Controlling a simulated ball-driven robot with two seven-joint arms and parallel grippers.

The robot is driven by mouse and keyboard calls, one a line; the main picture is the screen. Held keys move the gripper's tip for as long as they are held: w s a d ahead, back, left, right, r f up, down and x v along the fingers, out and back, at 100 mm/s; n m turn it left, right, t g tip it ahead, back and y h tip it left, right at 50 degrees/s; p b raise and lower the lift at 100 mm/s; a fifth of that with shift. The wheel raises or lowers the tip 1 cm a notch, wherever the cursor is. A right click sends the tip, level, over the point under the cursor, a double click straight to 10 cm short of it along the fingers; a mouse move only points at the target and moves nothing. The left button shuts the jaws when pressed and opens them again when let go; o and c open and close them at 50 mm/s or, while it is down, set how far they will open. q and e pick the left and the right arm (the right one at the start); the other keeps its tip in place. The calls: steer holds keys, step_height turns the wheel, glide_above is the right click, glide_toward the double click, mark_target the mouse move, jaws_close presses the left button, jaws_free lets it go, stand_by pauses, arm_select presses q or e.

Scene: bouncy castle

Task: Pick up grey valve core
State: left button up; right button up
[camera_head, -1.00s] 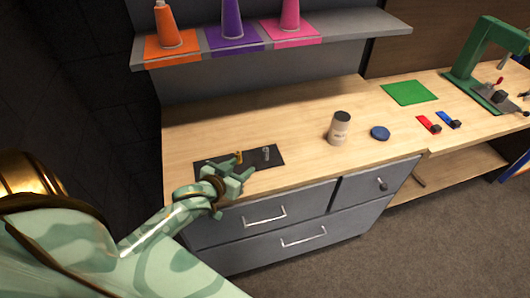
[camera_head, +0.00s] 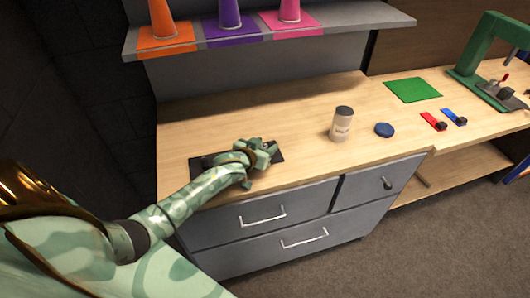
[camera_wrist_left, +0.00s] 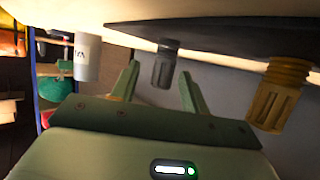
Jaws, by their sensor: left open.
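The grey valve core (camera_wrist_left: 163,72) shows in the left wrist view, standing on the dark mat, with the picture turned so that the bench is at the top. It lies between the two spread fingers of my left gripper (camera_wrist_left: 160,70), and I see a gap on each side of it. In the head view my left gripper (camera_head: 264,151) is over the right part of the dark mat (camera_head: 203,161) and hides the grey core. The gripper is open. My right gripper is not in view.
A yellow valve core (camera_wrist_left: 278,98) stands beside the grey one in the left wrist view. A white jar with a dark lid (camera_head: 341,126) and a blue disc (camera_head: 384,130) stand to the right. A shelf with cones (camera_head: 232,18) hangs behind. The bench between mat and jar is clear.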

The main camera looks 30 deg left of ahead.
arm_select(q)
steer(key=shift+s+r, duration=0.1)
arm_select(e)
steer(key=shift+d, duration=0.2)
arm_select(q)
jaws_close()
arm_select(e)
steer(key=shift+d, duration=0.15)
